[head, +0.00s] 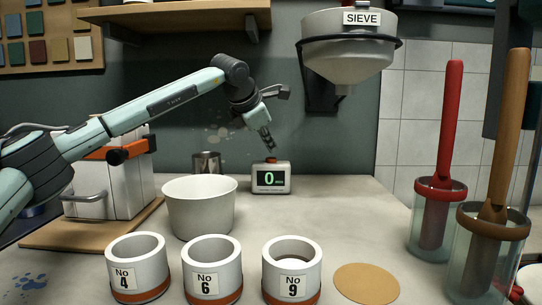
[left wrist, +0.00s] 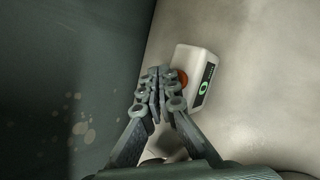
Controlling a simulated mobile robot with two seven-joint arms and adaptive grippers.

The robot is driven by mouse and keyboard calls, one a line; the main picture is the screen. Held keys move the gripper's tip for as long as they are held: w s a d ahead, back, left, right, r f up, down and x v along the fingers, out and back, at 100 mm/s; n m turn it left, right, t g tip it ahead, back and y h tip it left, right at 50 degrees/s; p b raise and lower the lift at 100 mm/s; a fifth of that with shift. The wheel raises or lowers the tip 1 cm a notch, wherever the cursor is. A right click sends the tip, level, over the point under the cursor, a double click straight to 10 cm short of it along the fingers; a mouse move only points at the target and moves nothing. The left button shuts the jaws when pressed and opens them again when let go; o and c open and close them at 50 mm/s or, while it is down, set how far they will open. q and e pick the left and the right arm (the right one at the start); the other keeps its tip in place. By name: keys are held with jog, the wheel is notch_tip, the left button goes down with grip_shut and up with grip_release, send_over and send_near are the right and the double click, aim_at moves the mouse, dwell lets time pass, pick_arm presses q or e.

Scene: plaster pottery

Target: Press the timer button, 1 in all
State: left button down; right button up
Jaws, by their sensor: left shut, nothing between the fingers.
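The timer (head: 271,179) is a small white box at the back of the table, with a dark display showing a green 0. Its orange-red button (head: 271,161) is on top. My left gripper (head: 270,148) is shut and empty, pointing down just above the button; a small gap seems to remain in the head view. In the left wrist view the shut fingertips (left wrist: 160,72) lie beside the timer (left wrist: 193,78) and partly cover its button (left wrist: 182,78). Whether they touch it cannot be told there. My right gripper is not in view.
A white bowl (head: 200,208) and a metal cup (head: 206,163) stand left of the timer. Pots numbered 4 (head: 138,267), 6 (head: 212,270) and 9 (head: 291,271) line the front. The sieve (head: 347,45) hangs above right.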

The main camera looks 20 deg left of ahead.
aim_at(269, 159)
pick_arm(q)
jog(key=shift+r+p, duration=1.9)
jog(key=shift+r, duration=0.65)
jog(key=shift+f, duration=0.1)
